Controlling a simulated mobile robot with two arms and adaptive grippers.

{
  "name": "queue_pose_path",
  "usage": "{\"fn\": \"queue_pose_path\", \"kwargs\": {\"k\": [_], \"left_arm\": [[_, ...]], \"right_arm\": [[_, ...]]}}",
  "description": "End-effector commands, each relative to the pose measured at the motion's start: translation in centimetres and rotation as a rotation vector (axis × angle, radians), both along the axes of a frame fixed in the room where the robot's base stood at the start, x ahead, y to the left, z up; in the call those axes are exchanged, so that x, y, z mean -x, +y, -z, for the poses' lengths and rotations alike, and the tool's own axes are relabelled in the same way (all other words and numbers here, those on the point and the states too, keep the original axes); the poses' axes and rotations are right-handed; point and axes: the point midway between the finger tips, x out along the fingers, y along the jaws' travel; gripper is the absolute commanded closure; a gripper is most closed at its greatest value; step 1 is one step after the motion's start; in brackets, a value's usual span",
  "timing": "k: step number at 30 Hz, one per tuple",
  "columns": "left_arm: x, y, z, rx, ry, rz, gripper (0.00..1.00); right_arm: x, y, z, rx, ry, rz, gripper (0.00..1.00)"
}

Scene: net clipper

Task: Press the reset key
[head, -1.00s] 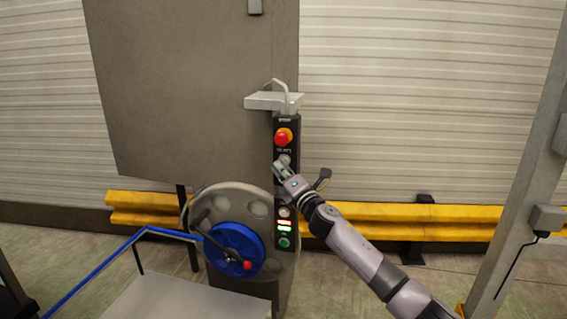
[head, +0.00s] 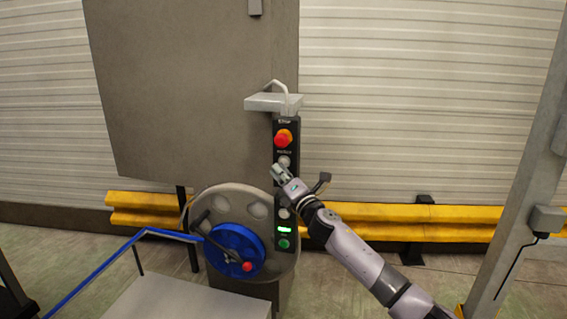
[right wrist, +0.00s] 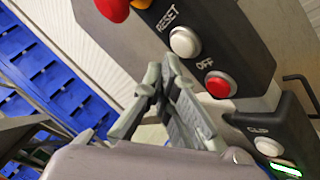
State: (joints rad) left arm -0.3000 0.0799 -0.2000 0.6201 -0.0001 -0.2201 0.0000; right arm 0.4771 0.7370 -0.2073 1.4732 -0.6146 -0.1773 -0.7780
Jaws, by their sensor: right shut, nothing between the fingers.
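The reset key is a round white button (right wrist: 185,42) under the word RESET on the black control panel (right wrist: 240,45). In the head view the key (head: 284,161) shows just below the red mushroom button. My right gripper (head: 276,170) is shut and empty, just below and left of the key. My left gripper is not in view.
A red OFF button (right wrist: 220,85) and a CLIP button (right wrist: 268,147) sit below the key. A red mushroom button (head: 283,138) is above it. A blue handwheel (head: 232,247) stands lower left. A yellow rail (head: 440,213) runs behind.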

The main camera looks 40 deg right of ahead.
Motion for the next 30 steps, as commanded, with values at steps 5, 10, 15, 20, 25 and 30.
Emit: {"fn": "queue_pose_path", "kwargs": {"k": [5,10,15,20,25,30], "left_arm": [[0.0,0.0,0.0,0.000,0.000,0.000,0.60],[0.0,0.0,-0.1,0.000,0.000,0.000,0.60],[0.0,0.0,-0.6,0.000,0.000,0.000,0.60],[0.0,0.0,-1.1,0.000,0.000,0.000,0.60],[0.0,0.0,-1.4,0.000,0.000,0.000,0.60],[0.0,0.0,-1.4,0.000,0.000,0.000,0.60]], "right_arm": [[0.1,0.1,0.0,0.000,0.000,0.001,1.00],[0.2,0.2,0.0,0.000,0.001,0.001,1.00],[1.1,1.3,-0.1,0.000,0.001,-0.002,1.00],[2.2,2.6,0.0,0.000,0.001,-0.002,1.00],[3.1,3.6,0.0,0.000,0.001,-0.001,1.00],[3.3,3.9,0.0,0.000,0.001,0.001,1.00]]}}
